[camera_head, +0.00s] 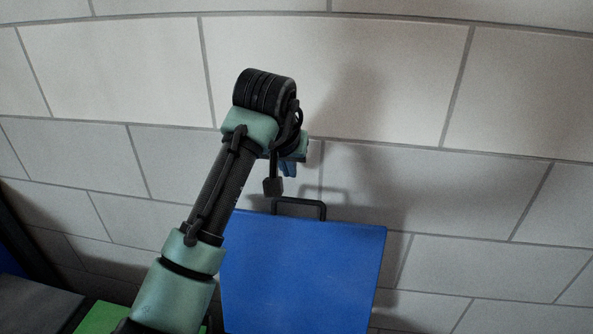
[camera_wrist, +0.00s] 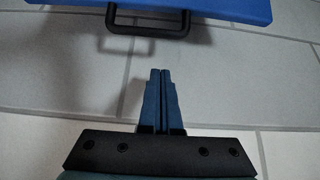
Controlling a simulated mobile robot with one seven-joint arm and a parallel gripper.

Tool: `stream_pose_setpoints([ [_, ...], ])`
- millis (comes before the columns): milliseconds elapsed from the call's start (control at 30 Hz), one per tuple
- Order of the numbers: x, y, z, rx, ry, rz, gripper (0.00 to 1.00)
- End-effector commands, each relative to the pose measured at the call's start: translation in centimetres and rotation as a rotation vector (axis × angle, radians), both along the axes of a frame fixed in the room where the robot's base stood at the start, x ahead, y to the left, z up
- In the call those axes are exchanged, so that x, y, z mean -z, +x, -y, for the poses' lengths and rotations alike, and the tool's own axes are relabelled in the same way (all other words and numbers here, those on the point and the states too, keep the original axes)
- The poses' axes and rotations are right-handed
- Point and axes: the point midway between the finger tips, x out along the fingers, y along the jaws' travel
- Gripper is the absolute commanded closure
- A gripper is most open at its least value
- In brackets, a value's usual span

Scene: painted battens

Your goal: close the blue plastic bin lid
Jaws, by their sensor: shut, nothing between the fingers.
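The blue bin lid (camera_head: 305,270) stands raised in front of the block wall in the head view, with a black handle (camera_head: 299,203) on its upper edge. In the wrist view the lid's blue edge (camera_wrist: 215,8) runs along the top, with the black handle (camera_wrist: 148,32) sticking out from it. My gripper (camera_head: 288,170) is just above the handle in the head view, partly hidden by my arm. In the wrist view my gripper's fingers (camera_wrist: 160,75) are together and empty, pointing toward the handle with a gap between. The bin body is not visible.
A pale block wall (camera_head: 400,60) stands close behind the lid and gripper. A green surface (camera_head: 103,317) and a dark grey surface (camera_head: 35,305) lie at the lower left. The space right of the lid is free of objects in the head view.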

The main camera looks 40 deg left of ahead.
Motion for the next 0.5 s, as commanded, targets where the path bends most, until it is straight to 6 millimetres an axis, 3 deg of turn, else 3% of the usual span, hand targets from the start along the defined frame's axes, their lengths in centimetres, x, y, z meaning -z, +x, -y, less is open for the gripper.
stream_pose_setpoints([
  [333, 5.0, 3.0, -1.7, 0.001, 0.000, -0.001, 1.00],
  [500, 5.2, 2.3, -1.4, 0.002, 0.003, 0.004, 1.00],
])
